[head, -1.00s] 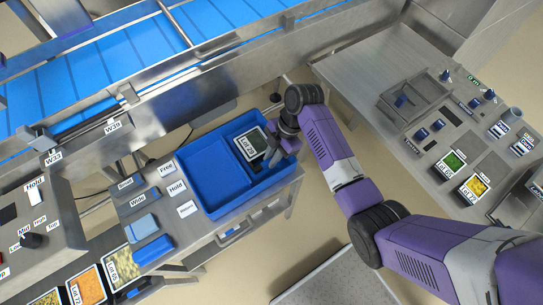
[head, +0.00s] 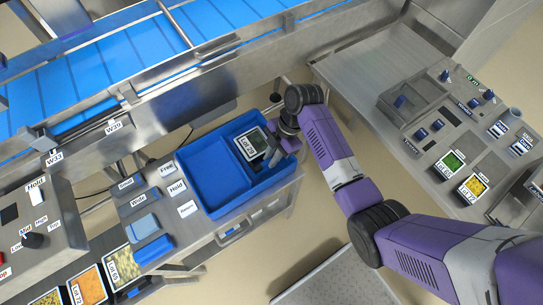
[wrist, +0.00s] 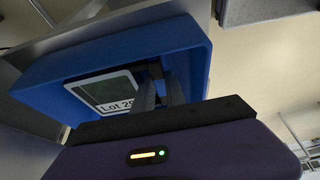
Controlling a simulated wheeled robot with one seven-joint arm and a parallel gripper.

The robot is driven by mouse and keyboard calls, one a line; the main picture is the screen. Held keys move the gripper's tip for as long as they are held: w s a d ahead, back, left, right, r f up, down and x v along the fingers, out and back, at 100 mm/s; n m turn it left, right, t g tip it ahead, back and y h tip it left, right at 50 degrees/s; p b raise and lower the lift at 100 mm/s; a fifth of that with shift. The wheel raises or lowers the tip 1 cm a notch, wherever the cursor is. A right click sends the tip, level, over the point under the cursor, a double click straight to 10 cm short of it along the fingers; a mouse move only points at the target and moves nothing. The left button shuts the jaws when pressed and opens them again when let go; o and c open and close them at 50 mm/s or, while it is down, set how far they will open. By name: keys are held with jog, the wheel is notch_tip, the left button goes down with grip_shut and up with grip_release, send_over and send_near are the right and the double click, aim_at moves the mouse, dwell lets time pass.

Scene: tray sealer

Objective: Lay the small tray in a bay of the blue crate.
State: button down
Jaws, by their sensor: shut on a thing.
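The small tray (head: 251,143) has a pale rim, a dark green content and a "Lot" label. My gripper (head: 269,152) is shut on its right edge. The tray is over or inside the right bay of the blue crate (head: 224,210); I cannot tell whether it touches the floor. In the wrist view the tray (wrist: 103,91) appears within the crate's blue walls (wrist: 130,50), with my gripper's fingers (wrist: 158,92) at its right side. The left bay of the crate looks empty.
The crate stands on a steel bench with label plates (head: 177,187) and a blue pad (head: 143,224) to its left. A blue conveyor (head: 90,75) runs behind. On the right bench are a green-filled tray (head: 449,164) and a yellow-filled tray (head: 473,188).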

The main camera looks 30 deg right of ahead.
dwell(0.3)
jog(key=c, duration=1.3)
grip_release()
jog(key=c, duration=0.3)
jog(key=shift+r+p, duration=3.25)
jog(key=shift+r, duration=0.3)
